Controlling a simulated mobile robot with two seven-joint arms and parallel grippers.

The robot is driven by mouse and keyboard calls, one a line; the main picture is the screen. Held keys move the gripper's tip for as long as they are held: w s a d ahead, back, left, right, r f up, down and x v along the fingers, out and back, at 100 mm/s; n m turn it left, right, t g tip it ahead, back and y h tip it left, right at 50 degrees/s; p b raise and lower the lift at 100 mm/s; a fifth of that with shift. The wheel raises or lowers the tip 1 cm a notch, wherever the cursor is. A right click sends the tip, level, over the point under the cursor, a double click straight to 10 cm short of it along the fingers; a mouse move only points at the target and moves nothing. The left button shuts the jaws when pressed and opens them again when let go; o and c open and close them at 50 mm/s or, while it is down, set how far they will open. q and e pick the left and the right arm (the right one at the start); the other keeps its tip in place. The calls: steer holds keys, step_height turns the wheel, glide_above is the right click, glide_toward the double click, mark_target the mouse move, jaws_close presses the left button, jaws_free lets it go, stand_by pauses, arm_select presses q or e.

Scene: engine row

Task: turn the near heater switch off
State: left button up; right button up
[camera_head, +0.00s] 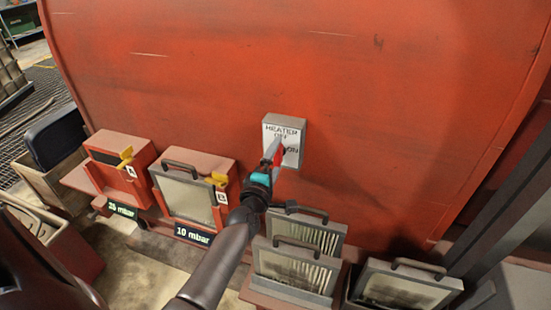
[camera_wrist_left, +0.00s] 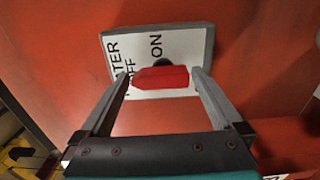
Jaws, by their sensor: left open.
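The heater switch has a pale plate (camera_head: 291,134) on the red tank wall, lettered HEATER, OFF and ON. It also fills the upper middle of the left wrist view (camera_wrist_left: 185,45). Its red handle (camera_wrist_left: 160,78) stands in front of a dark round pivot. My left gripper (camera_head: 273,160) reaches up to the switch from below. In the left wrist view its open fingers (camera_wrist_left: 165,76) are on either side of the red handle, near its ends. I cannot tell whether they touch it, or clearly which marking the handle points to. My right gripper is not in view.
Two red boxes with yellow levers, A (camera_head: 126,152) and B (camera_head: 216,178), stand left of the switch, above mbar displays. Grey framed filter panels (camera_head: 292,267) stand below and right of my left arm. The red wall (camera_head: 400,110) around the plate is clear.

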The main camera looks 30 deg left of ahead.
arm_select(q)
steer(key=shift+s, duration=0.1)
steer(key=b+v, duration=0.1)
steer(key=v, duration=1.4)
